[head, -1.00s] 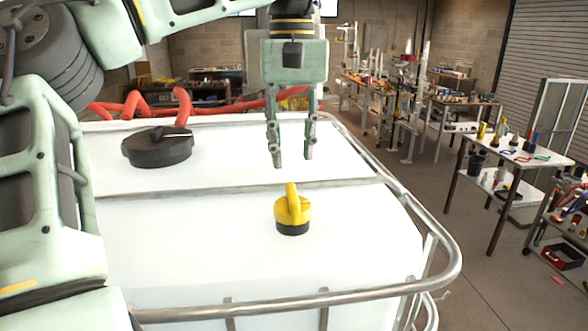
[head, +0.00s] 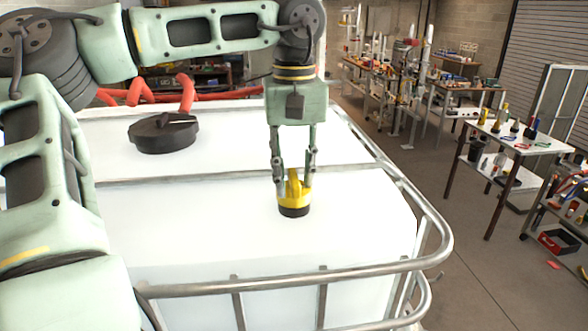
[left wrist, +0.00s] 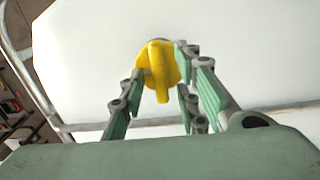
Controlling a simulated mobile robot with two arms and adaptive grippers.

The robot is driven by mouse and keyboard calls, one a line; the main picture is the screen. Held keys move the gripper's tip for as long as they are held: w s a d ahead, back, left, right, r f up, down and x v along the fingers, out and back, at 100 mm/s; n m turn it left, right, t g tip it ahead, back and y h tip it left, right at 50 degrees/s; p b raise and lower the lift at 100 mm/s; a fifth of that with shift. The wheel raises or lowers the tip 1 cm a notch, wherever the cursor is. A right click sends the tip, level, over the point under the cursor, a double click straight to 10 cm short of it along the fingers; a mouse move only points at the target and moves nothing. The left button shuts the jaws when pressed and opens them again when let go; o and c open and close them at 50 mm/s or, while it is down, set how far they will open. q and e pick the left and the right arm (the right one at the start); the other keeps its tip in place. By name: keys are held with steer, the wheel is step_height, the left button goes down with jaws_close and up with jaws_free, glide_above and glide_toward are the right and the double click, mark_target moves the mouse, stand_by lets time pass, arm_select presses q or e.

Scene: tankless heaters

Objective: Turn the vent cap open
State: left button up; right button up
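The yellow vent cap (head: 294,197), with a raised handle and a black base, sits upright on top of the white tank (head: 215,215). My left gripper (head: 294,186) points down right above it, its two fingers apart on either side of the cap's handle. In the left wrist view the cap (left wrist: 158,66) shows between and just beyond the open fingers (left wrist: 160,98), with gaps visible at both sides. Whether a fingertip touches the cap, I cannot tell. My right gripper is not in view.
A large black lid (head: 162,135) sits on the tank at the back left. A metal rail frame (head: 440,225) runs around and across the tank top. A red hose (head: 187,92) lies behind. Tables with tools (head: 515,140) stand off to the right.

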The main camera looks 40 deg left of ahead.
arm_select(q)
steer(key=shift+a, duration=0.1)
jaws_close()
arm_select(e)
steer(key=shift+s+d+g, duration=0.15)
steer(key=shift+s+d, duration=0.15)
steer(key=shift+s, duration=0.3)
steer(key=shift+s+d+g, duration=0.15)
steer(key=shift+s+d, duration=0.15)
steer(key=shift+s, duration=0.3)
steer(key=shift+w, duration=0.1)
